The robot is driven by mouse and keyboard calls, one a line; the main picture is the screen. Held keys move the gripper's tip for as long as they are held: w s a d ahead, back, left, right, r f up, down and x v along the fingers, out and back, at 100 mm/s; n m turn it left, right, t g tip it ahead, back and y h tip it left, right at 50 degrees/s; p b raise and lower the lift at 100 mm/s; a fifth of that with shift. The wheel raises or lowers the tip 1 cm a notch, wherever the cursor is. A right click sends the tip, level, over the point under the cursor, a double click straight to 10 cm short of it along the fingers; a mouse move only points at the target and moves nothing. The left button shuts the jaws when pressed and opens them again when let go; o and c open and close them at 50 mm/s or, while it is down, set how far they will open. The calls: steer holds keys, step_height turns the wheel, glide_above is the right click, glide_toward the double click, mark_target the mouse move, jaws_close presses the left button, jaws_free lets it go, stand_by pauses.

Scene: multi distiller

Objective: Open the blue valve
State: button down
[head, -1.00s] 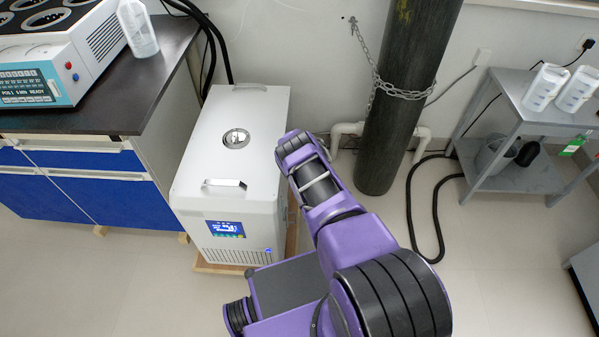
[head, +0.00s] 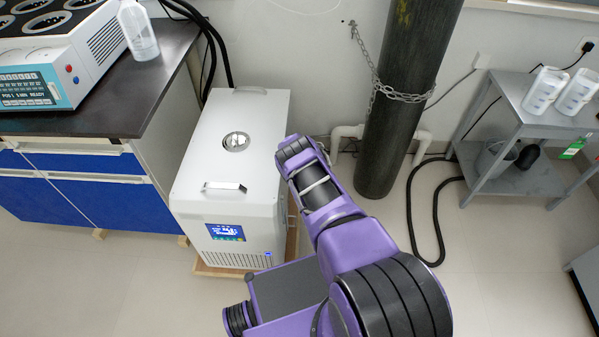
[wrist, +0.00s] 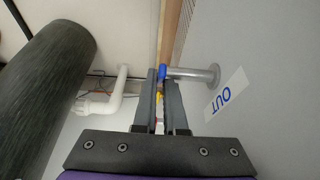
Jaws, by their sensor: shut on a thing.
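In the wrist view, the blue valve handle (wrist: 162,72) shows as a small blue piece at the tips of my gripper (wrist: 161,84). The two dark fingers are close together and shut on it. The handle sits by the left end of a grey pipe (wrist: 190,73) that comes out of the white machine's side, near a label reading OUT (wrist: 226,96). The fingers hide part of the valve. In the head view, my arm covers the valve and the fingers, beside the right side of the white machine (head: 215,150).
A dark gas cylinder (head: 404,100) with a chain (head: 375,80) stands right of the machine. White wall pipes (wrist: 115,95) run behind. A bench (head: 110,95) is on the left, a grey trolley (head: 515,105) on the right. A black hose (head: 410,220) lies on the floor.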

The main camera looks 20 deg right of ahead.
steer(key=shift+r, duration=0.1)
steer(key=t, duration=0.1)
steer(key=t+h+p, duration=0.1)
steer(key=t, duration=0.1)
steer(key=shift+r, duration=0.25)
steer(key=shift+s+r+t+h+b, duration=0.15)
steer(key=shift+t+h+b, duration=0.15)
steer(key=shift+t, duration=0.4)
steer(key=shift+w+r+t+h+b, duration=0.1)
steer(key=shift+r+t+h+b, duration=0.1)
steer(key=shift+t+h, duration=0.35)
steer(key=shift+t, duration=0.25)
steer(key=c, duration=1)
jaws_free()
steer(key=shift+s, duration=0.1)
steer(key=shift+s+a+r, duration=0.15)
steer(key=shift+r, duration=0.1)
steer(key=p+v, duration=0.4)
steer(key=v, duration=0.7)
steer(key=shift+s+r, duration=0.1)
steer(key=shift+s, duration=0.05)
